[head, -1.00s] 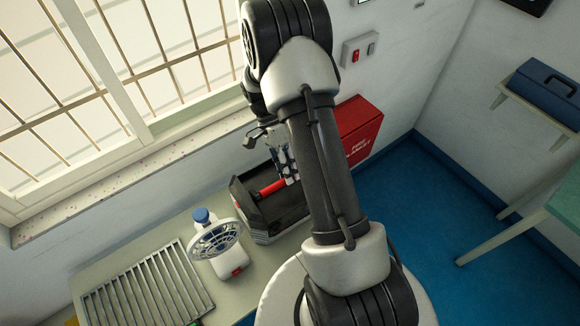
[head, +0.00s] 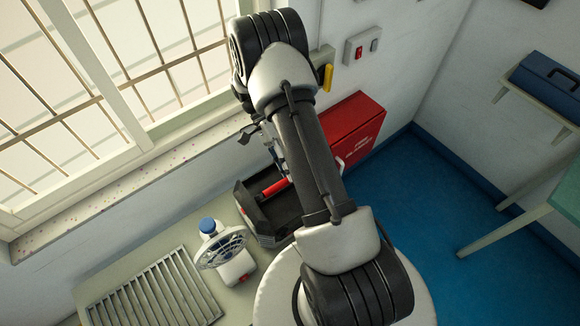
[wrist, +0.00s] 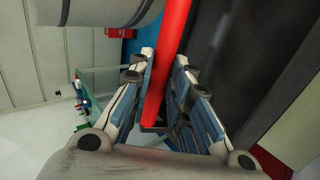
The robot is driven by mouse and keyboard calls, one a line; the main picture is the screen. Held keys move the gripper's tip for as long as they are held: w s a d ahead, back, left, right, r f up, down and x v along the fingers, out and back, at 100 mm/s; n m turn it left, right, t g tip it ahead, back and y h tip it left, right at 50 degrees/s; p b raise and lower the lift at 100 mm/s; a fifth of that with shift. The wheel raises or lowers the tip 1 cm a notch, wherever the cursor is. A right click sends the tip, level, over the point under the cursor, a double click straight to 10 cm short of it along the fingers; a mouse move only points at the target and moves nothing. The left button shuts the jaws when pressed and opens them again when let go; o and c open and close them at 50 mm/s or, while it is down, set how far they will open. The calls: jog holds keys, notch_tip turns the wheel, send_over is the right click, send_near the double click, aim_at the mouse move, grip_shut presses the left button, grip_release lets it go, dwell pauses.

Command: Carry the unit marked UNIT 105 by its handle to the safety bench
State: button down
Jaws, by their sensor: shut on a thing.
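A dark, open-topped unit (head: 262,228) with a red bar handle (head: 274,187) is at the far right end of the grey-green bench (head: 150,262). No unit number is readable on it. My gripper (head: 282,158) is at the red handle, partly hidden behind my arm in the head view. In the wrist view, my gripper's fingers (wrist: 165,100) are closed on either side of the red handle (wrist: 166,60). The dark body of the unit (wrist: 235,45) fills the right of that view. I cannot tell whether the unit is clear of the bench. I cannot identify the safety bench.
A small fan (head: 225,258) stands close to the unit's left. A slatted rack (head: 150,295) lies further left. A red fire-blanket box (head: 358,130) is on the wall behind. Barred windows are at left. Blue floor (head: 420,225) is open at right, before a green-topped table (head: 566,195).

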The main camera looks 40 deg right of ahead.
jog(key=c, duration=1.5)
grip_release()
notch_tip(320, 180, up, 10)
